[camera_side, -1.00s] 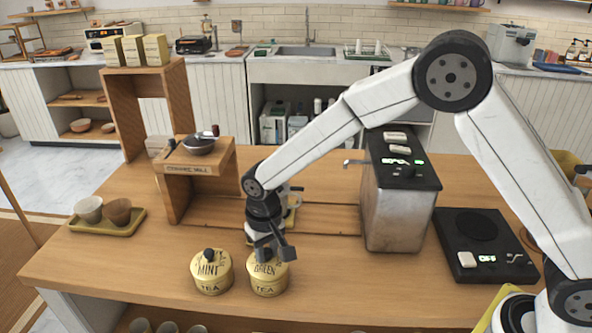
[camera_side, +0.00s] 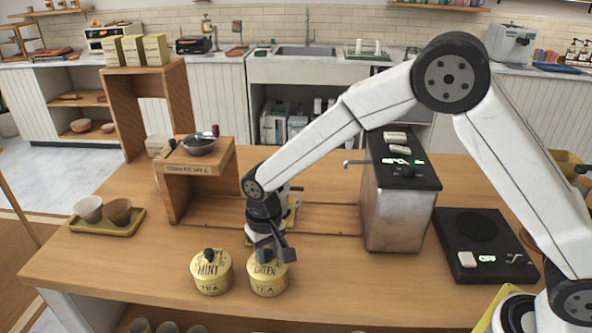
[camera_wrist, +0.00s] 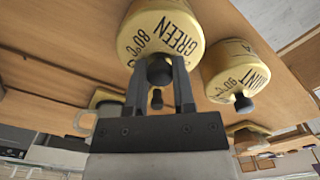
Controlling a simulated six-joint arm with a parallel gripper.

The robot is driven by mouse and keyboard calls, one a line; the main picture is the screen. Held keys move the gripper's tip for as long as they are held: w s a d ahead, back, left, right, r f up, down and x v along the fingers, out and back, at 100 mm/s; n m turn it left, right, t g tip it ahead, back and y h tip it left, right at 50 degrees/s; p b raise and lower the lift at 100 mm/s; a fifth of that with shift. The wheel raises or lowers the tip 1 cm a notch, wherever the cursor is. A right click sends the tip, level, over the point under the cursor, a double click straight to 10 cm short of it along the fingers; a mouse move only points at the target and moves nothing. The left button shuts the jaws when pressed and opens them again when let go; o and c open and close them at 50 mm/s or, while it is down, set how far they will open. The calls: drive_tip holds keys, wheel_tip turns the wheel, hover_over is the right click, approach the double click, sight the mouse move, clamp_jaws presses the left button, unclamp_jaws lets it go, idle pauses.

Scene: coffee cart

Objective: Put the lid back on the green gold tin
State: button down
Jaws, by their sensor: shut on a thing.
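The green gold tin (camera_side: 268,286) stands on the wooden counter near its front edge, with "TEA" on its side. Its gold lid (camera_wrist: 172,30), marked "GREEN 80°C", sits on top of the tin. My gripper (camera_side: 268,256) is above it, shut on the lid's dark knob (camera_wrist: 159,70). In the side view the fingers hide part of the lid and its knob. I cannot tell whether the lid is fully seated or slightly raised.
A matching gold mint tin (camera_side: 211,279) with its lid on stands close on the left. A wooden coffee mill stand (camera_side: 172,196) and a tray with two cups (camera_side: 130,224) are further left. A metal machine (camera_side: 392,215) and black scale (camera_side: 480,271) are right.

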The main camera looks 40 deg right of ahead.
unclamp_jaws()
idle(0.6)
drive_tip(key=shift+r, duration=0.15)
drive_tip(key=shift+r, duration=3.35)
clamp_jaws()
